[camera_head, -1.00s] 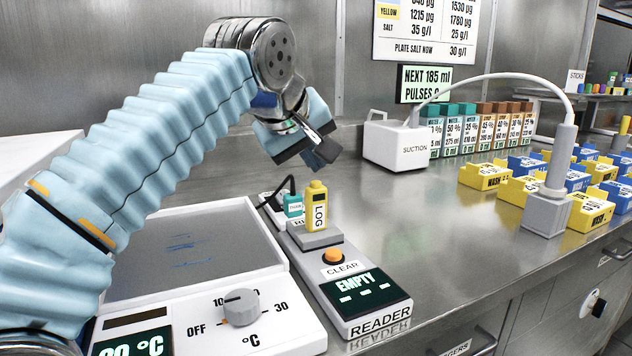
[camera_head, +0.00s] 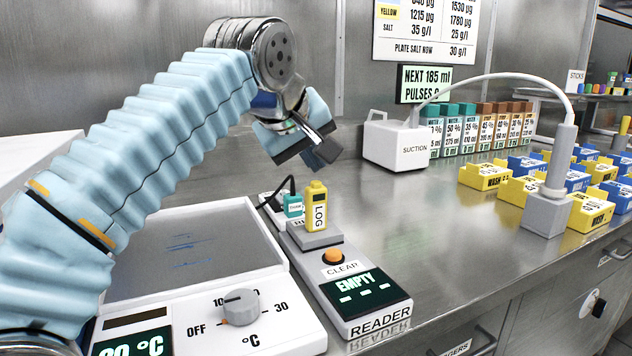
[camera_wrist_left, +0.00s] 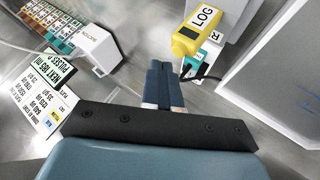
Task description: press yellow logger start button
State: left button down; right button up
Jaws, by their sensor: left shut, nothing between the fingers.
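The yellow logger (camera_head: 316,208), labelled LOG, stands upright on the grey raised block of the white reader (camera_head: 345,309). The reader has an orange button marked CLEAR and a dark screen reading EMPTY. My left gripper (camera_head: 322,153) is shut and empty, above and apart from the logger. In the left wrist view the shut fingers (camera_wrist_left: 164,78) point toward the bench, and the logger (camera_wrist_left: 203,28) lies just to their right. I cannot make out the start button on the logger in either view. My right gripper is not in view.
A small teal block (camera_head: 293,206) with a black cable sits behind the logger. A hotplate (camera_head: 240,310) with a grey knob stands left of the reader. The suction box (camera_head: 396,145) and reagent boxes stand farther back. Bare bench lies right of the reader.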

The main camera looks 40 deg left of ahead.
pick_arm(q)
jog(key=shift+f, duration=0.4)
jog(key=shift+f+b, duration=0.5)
jog(key=shift+b, duration=0.15)
dwell(0.5)
dwell(0.4)
jog(key=shift+r+p, duration=0.95)
jog(key=shift+p, duration=0.1)
notch_tip(320, 180, up, 5)
jog(key=p, duration=0.5)
dwell(0.4)
